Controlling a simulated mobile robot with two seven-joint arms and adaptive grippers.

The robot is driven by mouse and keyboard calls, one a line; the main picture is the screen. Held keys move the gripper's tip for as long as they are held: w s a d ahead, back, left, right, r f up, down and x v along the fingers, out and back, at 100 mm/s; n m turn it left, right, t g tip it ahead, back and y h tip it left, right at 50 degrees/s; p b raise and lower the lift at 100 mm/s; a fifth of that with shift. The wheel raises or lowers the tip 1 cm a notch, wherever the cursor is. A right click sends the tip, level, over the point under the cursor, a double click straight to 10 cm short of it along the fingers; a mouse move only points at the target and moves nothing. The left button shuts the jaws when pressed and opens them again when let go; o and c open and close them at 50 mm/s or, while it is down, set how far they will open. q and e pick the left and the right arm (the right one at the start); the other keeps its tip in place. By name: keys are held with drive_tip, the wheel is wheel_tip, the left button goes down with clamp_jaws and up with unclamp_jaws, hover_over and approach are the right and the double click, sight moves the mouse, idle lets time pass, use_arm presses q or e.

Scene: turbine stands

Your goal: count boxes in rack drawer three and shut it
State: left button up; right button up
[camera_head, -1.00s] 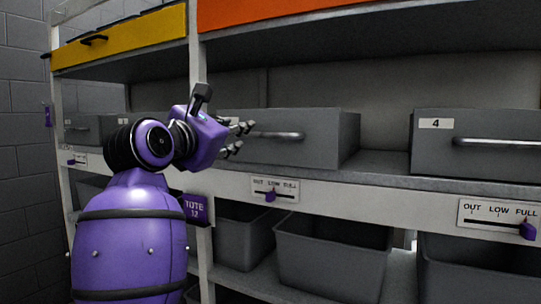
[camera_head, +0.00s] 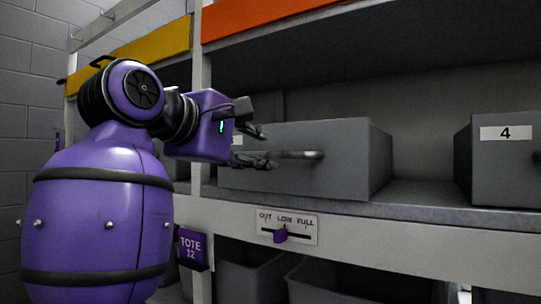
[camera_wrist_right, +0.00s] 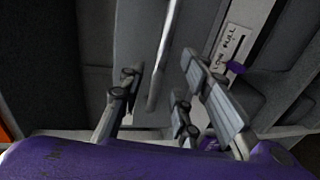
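A grey drawer (camera_head: 345,150) with a bar handle (camera_head: 300,155) sits on the middle shelf. Its right side shows, but its inside and any boxes do not. A white label at its left is mostly hidden behind my right gripper (camera_head: 262,147), so I cannot read its number. My right gripper is open at the handle's left part. In the right wrist view, the handle (camera_wrist_right: 165,55) runs between the spread fingers of my right gripper (camera_wrist_right: 158,85); I see no clear contact. My left gripper is not in view.
Drawer 4 (camera_head: 502,165) stands to the right on the same shelf, with a gap between. An OUT/LOW/FULL plate (camera_head: 288,228) below has its purple slider near LOW. Grey totes (camera_head: 335,285) sit underneath. A rack post (camera_head: 201,110) stands behind my right arm.

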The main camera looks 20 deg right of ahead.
sight(268, 155)
drive_tip(key=x, duration=0.6)
drive_tip(key=shift+f, duration=0.1)
clamp_jaws()
